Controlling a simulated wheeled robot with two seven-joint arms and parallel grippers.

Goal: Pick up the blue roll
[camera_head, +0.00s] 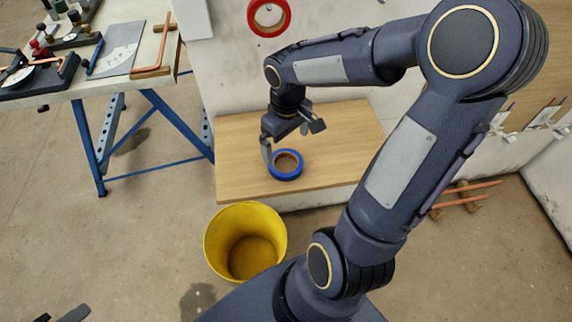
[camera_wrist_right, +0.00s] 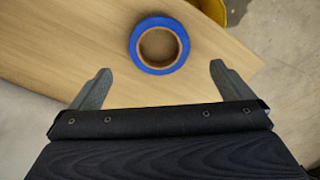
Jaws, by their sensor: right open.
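The blue roll (camera_head: 285,176) lies flat on a low wooden board, its brown core facing up. It also shows in the right wrist view (camera_wrist_right: 137,46), at the top middle. My right gripper (camera_head: 292,140) is open and empty above the roll. In the right wrist view its two fingers (camera_wrist_right: 160,72) stand wide apart, with the roll ahead of them and roughly centred between them. No contact with the roll shows. At the bottom left of the head view are dark tips that look like my left gripper (camera_head: 60,316); most of it is out of frame.
The wooden board (camera_head: 340,130) is bare around the roll. A yellow bucket (camera_head: 215,245) stands on the floor in front of it. A red roll (camera_head: 257,25) is on the wall behind. A workbench (camera_head: 120,80) with tools is at left. Copper pipes (camera_head: 465,194) lie at right.

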